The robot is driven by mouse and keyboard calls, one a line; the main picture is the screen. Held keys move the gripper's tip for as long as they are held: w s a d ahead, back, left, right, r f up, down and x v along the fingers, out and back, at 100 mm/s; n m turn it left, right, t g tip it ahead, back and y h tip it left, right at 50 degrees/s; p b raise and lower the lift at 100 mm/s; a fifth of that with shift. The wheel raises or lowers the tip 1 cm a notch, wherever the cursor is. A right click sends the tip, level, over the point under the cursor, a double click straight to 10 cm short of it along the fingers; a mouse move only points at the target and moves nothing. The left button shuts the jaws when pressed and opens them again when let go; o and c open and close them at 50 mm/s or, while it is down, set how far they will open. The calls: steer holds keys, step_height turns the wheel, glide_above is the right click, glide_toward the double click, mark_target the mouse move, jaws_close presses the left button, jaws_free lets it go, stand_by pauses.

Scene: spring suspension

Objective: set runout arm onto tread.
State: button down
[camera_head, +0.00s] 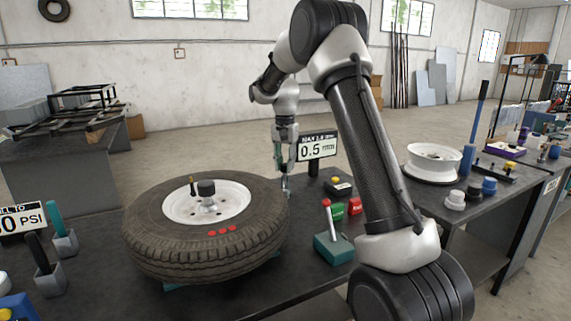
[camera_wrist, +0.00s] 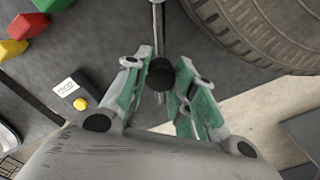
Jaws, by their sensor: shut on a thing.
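The tire (camera_head: 250,248) lies flat on a white rim on the dark bench, and its tread also shows at the upper right of the wrist view (camera_wrist: 262,28). My gripper (camera_wrist: 160,78) reaches down beside the far right side of the tire. Its green-padded fingers are closed around a dark round knob (camera_wrist: 161,73) on a thin metal rod, which I take to be the runout arm (camera_wrist: 158,25). In the wrist view the rod lies left of the tread with a gap visible. The head view shows my gripper (camera_head: 285,172) small, and contact there cannot be told.
A display (camera_head: 316,148) reading 0.5 stands just behind my gripper. A small box with a yellow button (camera_head: 338,186), green and red blocks (camera_head: 355,206), and a red-knobbed lever box (camera_head: 333,247) sit right of the tire. A white rim (camera_head: 433,162) stands farther right.

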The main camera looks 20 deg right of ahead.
steer(key=shift+w, duration=0.1)
steer(key=c, duration=1.1)
jaws_free()
steer(key=shift+c, duration=0.2)
step_height(320, 180, up, 12)
